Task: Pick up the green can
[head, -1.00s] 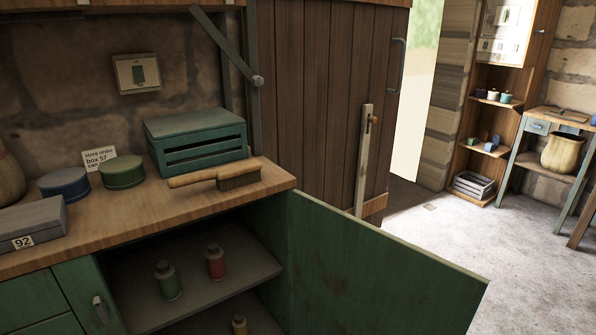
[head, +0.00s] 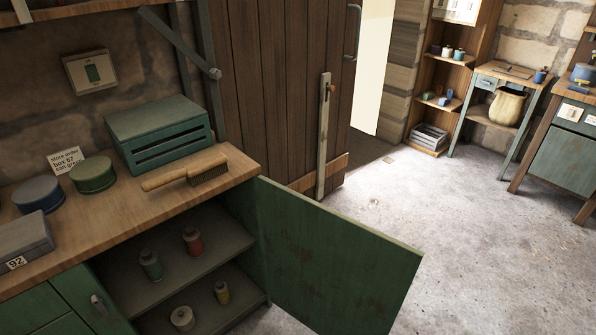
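A small green can (head: 151,265) with a narrow neck stands upright on the upper shelf inside the open cabinet. A red can (head: 193,241) of like shape stands to its right on the same shelf. A yellow can (head: 221,292) and a pale round item (head: 182,318) are on the lower shelf. A flat round green tin (head: 93,175) sits on the worktop above, beside a blue tin (head: 38,194). A card (head: 66,160) behind them reads "store order", "box 57" and "can", with a last word partly hidden. Neither gripper is in view.
The cabinet's green door (head: 335,262) is swung open to the right. A brush (head: 186,176), a slatted green box (head: 160,133) and a grey box marked 92 (head: 22,240) are on the worktop (head: 130,208). Concrete floor (head: 450,220) is clear to the right.

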